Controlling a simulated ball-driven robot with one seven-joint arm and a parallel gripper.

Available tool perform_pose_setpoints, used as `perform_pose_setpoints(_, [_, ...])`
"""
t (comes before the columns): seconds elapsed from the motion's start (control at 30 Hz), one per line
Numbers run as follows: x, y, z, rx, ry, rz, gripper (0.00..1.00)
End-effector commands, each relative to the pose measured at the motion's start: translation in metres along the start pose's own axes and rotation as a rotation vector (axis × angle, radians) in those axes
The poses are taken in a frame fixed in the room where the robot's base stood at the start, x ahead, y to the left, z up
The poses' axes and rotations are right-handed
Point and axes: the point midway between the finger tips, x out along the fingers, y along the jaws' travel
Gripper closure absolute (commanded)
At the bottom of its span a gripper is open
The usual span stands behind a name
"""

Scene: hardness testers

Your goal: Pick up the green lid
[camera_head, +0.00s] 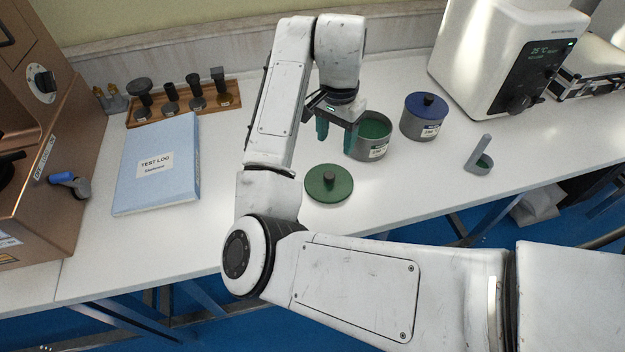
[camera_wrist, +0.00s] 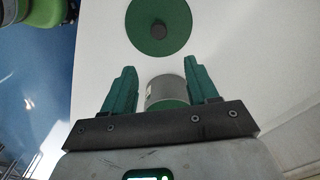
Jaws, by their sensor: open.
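The green lid (camera_head: 329,183) is a flat round disc with a dark knob, lying on the white table near its front edge. In the wrist view the lid (camera_wrist: 172,34) lies beyond my fingertips, toward the top of the picture. My gripper (camera_head: 337,135) is open, with green fingers pointing down, above the table and behind the lid in the head view. A grey pot (camera_head: 372,151) with a green inside stands open beside my gripper. In the wrist view the pot (camera_wrist: 164,88) shows between my fingers (camera_wrist: 163,80), partly hidden by the gripper body; I cannot tell any contact.
A grey pot with a blue lid (camera_head: 424,116) stands to the right. A small grey holder (camera_head: 480,157) is further right, before a white machine (camera_head: 505,60). A blue binder (camera_head: 158,165), a wooden rack (camera_head: 183,103) and a brown machine (camera_head: 50,150) are left.

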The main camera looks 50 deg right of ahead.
Motion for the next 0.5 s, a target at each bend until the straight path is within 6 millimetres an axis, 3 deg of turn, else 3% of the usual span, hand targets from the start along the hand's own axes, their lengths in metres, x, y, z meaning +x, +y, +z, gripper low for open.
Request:
perform_pose_setpoints(0.17, [0.009, -0.004, 0.008, 0.016, -0.034, 0.006, 0.42])
perform_pose_setpoints(0.5, [0.052, -0.003, 0.01, 0.015, -0.033, 0.004, 0.42])
